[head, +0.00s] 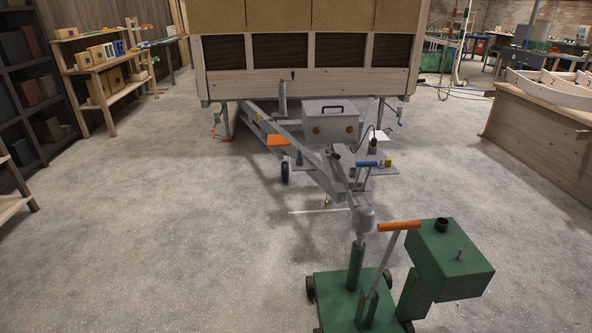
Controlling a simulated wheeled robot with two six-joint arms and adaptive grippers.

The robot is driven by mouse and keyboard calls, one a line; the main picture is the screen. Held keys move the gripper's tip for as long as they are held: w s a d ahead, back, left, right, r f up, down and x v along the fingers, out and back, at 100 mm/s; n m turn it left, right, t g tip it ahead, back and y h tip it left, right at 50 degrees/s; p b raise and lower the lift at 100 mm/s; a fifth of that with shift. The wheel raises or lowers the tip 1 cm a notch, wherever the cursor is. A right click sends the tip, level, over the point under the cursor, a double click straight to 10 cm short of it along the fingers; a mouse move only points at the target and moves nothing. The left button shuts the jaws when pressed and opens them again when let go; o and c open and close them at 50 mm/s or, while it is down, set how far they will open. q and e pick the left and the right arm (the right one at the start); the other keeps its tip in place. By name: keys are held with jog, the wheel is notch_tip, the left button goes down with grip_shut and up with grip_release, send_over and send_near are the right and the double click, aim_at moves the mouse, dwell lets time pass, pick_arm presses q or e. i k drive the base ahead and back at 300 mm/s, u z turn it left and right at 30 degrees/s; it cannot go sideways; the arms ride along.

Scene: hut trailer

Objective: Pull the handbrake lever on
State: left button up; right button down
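A trailer (347,83) stands ahead with its grey A-frame drawbar (318,172) pointing at me. The drawbar ends in a grey coupling head (362,215) above a green post. A small lever with a blue grip (367,164) sits on the drawbar behind the coupling. A longer pale lever with an orange grip (399,226) rises from a green wheeled trolley (335,291) in the foreground. I cannot tell for certain which lever is the handbrake. Neither of my grippers is in view.
A grey box (328,122) with a black handle sits on the drawbar, with an orange plate (277,140) left of it. The trolley's green housing (450,258) stands at the lower right. Shelves (105,72) line the left; a wooden bench (540,140) stands right. Floor is clear on both sides.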

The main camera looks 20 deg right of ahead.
aim_at(333, 153)
jog(key=u, duration=0.35)
jog(key=i, duration=2)
jog(key=z, duration=0.6)
jog(key=i, duration=0.9)
jog(key=z, duration=1.4)
jog(key=i, duration=0.5)
jog(key=z, duration=0.3)
